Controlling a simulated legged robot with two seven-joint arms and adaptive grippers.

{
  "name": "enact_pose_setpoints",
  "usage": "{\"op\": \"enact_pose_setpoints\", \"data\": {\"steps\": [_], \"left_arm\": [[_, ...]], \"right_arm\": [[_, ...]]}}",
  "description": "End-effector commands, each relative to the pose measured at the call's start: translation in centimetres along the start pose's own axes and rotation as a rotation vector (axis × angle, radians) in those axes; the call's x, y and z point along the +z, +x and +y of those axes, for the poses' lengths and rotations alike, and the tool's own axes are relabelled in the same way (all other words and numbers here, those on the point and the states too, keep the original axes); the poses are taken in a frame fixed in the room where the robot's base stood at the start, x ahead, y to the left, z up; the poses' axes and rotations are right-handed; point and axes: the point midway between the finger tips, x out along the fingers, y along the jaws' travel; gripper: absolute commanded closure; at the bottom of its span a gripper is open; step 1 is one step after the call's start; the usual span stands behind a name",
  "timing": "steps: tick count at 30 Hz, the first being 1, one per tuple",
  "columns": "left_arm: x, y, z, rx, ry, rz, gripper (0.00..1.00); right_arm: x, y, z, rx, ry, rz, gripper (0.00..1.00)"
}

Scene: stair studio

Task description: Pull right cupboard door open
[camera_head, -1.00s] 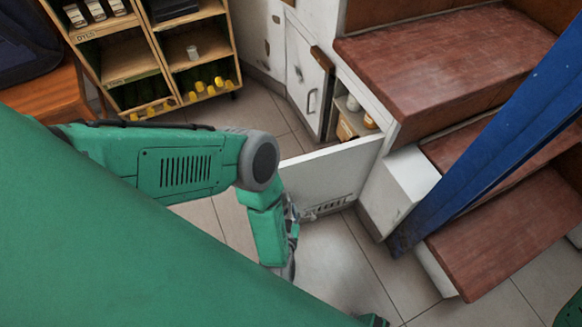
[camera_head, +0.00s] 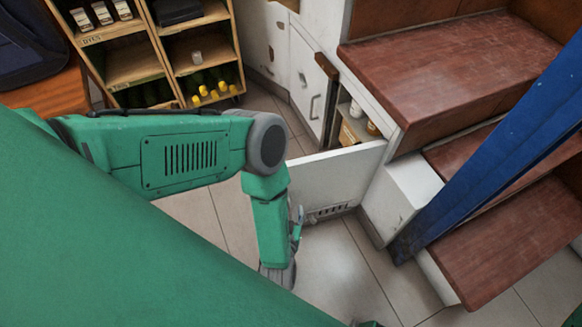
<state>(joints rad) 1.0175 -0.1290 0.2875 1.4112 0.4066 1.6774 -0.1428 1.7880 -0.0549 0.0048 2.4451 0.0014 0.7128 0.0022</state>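The right cupboard door (camera_head: 335,178) is a white panel with a vent near its bottom. It stands swung out from the cupboard under the stairs, and the cupboard's inside shows behind it. My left gripper (camera_head: 292,240) hangs by the door's free left edge, partly hidden by my own green forearm. Its fingertips are too small and covered to tell whether they are open or touch the door. The left cupboard door (camera_head: 308,82), white and worn with a metal handle, is beside the opening. My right gripper is not in view.
Inside the cupboard are a jar (camera_head: 373,127) and small boxes. Red-brown stair treads (camera_head: 440,70) rise at the right, with a blue beam (camera_head: 490,150) crossing them. A wooden shelf (camera_head: 150,72) holds bottles at the upper left. Tiled floor (camera_head: 345,270) is clear before the door.

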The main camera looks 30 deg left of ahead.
Motion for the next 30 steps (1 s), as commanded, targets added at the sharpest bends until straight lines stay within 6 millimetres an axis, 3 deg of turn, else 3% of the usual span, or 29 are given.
{"op": "enact_pose_setpoints", "data": {"steps": [6, 12, 30], "left_arm": [[-3.6, -1.5, -0.1, -0.001, 0.002, -0.001, 0.69], [-5.3, -2.3, -0.1, -0.002, 0.002, -0.001, 0.69], [-5.5, -2.4, -0.2, -0.001, 0.003, -0.003, 0.69]], "right_arm": [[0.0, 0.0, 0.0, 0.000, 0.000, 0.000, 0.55], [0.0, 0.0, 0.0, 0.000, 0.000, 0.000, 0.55], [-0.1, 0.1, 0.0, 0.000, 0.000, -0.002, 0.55]]}}
